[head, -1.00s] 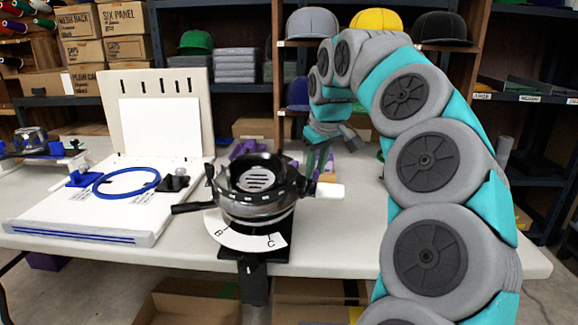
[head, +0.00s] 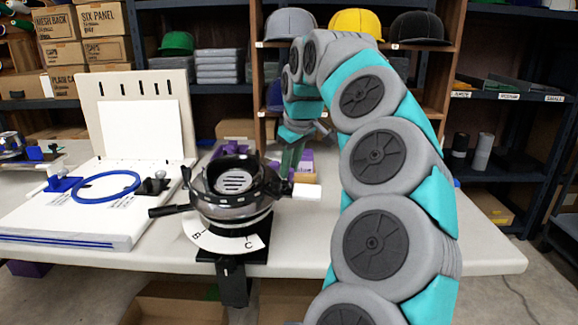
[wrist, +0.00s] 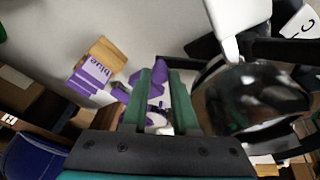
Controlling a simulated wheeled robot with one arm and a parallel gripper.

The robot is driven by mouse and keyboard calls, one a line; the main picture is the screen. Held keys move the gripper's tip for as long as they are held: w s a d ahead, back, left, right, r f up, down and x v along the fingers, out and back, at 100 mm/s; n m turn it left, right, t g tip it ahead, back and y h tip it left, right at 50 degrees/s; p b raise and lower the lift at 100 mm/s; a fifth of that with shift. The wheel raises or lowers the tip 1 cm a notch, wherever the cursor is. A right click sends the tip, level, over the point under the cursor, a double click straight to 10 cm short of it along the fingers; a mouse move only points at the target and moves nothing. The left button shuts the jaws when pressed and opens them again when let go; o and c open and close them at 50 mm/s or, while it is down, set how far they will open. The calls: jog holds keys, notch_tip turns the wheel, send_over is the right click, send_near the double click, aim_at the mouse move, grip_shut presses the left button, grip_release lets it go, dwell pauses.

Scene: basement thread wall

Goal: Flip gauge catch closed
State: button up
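The cap gauge (head: 235,207) is a dark round clamp ring on a black post, at the table's front edge in the head view. A black handle sticks out to its left and a white-tipped lever (head: 307,191) to its right. I cannot tell for sure which part is the catch. In the wrist view the white lever (wrist: 226,50) and the blurred dark ring (wrist: 250,98) are right of the fingers. My gripper (head: 291,160) is behind the lever, pointing down. In the wrist view my gripper (wrist: 163,85) has its two green fingers apart, with nothing held between them.
A white board with a blue hoop (head: 108,186) lies left of the gauge. Shelves with caps and boxes (head: 88,50) stand behind. The table is bare at the right.

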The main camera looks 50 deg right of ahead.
jog(key=o, duration=0.4)
jog(key=v, duration=0.8)
jog(key=shift+f, duration=0.1)
dwell(0.5)
